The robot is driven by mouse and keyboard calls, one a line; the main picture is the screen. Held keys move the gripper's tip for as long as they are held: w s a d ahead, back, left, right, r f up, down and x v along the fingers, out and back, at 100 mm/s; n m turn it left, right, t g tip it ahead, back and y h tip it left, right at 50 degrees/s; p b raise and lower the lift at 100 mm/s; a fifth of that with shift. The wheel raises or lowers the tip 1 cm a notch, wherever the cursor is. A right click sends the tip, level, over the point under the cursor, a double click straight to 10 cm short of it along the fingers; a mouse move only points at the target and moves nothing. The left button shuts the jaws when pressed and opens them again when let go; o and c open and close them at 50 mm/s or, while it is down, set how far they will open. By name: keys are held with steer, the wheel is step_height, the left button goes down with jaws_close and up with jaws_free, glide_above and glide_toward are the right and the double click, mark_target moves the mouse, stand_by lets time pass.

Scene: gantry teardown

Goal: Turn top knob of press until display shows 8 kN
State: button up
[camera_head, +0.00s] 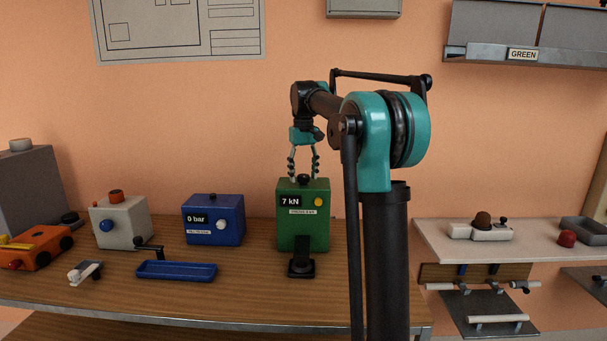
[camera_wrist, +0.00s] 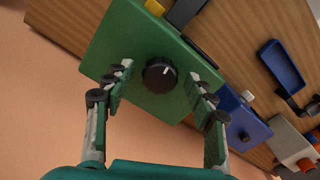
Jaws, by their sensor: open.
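The green press (camera_head: 290,216) stands on the wooden bench, and its display (camera_head: 290,202) reads 7 kN. Its black top knob (camera_head: 303,179) sits on the top face. In the wrist view the knob (camera_wrist: 160,75) shows from above with a white pointer line. My gripper (camera_head: 303,177) points down over the press with its fingers on either side of the knob. In the wrist view the fingers (camera_wrist: 160,82) are open, with a gap between each finger and the knob. A yellow button (camera_head: 318,202) is on the press front.
Left of the press are a blue box (camera_head: 213,222) with a 0 bar display, a blue tray (camera_head: 176,271), a grey box (camera_head: 121,222) and an orange device (camera_head: 38,247). A pale shelf (camera_head: 440,240) with small parts is at the right.

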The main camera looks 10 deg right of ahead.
mark_target(304, 175)
steer(key=shift+r, duration=0.1)
step_height(304, 175, up, 12)
stand_by(0.5)
